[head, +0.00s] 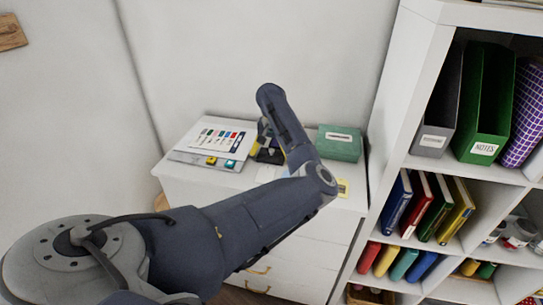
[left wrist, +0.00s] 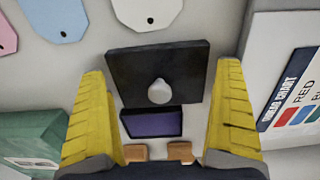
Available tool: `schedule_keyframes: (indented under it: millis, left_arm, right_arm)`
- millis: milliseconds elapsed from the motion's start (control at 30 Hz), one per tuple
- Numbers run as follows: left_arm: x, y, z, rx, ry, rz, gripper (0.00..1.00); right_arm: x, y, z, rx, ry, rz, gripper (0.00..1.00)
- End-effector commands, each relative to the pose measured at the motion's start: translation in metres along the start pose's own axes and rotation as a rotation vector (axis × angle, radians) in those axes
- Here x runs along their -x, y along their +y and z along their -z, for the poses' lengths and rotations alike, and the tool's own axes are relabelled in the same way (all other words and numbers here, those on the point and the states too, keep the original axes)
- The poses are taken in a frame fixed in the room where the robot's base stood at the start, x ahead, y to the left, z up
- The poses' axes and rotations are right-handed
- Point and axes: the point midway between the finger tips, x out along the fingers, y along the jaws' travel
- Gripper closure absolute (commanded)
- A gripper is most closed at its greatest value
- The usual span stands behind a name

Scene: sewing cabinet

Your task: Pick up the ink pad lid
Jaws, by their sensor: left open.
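The ink pad lid (left wrist: 186,68) is a black square plate with a pale grey knob near its middle. In the left wrist view it lies ahead, between and slightly beyond my yellow fingers. The ink pad (left wrist: 152,123), a purple pad in a black tray, sits just below the lid in that view. My left gripper (left wrist: 163,70) is open, with a finger on either side of the lid and nothing held. In the head view my left gripper (head: 263,138) is over the cabinet top, largely hidden by my own arm. My right gripper is not in view.
The white cabinet top (head: 225,187) carries a green box (head: 339,143) on the right and a colour chart (head: 214,137) with papers on the left. Pale tags (left wrist: 146,12) lie beyond the lid. A shelf unit (head: 393,122) stands at the right.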

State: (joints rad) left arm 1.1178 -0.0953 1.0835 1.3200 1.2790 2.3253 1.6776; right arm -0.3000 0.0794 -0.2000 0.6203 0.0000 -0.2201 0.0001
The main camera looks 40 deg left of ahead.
Motion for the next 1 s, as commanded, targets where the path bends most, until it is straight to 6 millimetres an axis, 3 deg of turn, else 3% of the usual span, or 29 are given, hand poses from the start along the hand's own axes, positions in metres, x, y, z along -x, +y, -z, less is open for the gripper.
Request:
schedule_keyframes:
  millis: [67,400,767,1000]
  left_arm:
    - [0.0,0.0,0.0,0.0,0.0,0.0,0.0]
    - [0.0,0.0,0.0,0.0,0.0,0.0,0.35]
    - [0.005,0.001,0.0,0.0,0.0,-0.001,0.35]
    - [0.032,0.001,0.001,0.001,0.003,-0.002,0.35]
  right_arm:
    - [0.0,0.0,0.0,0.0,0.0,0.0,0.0]
    - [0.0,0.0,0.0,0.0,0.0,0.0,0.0]
    - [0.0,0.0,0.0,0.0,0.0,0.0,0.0]
    - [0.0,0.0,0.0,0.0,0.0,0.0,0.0]
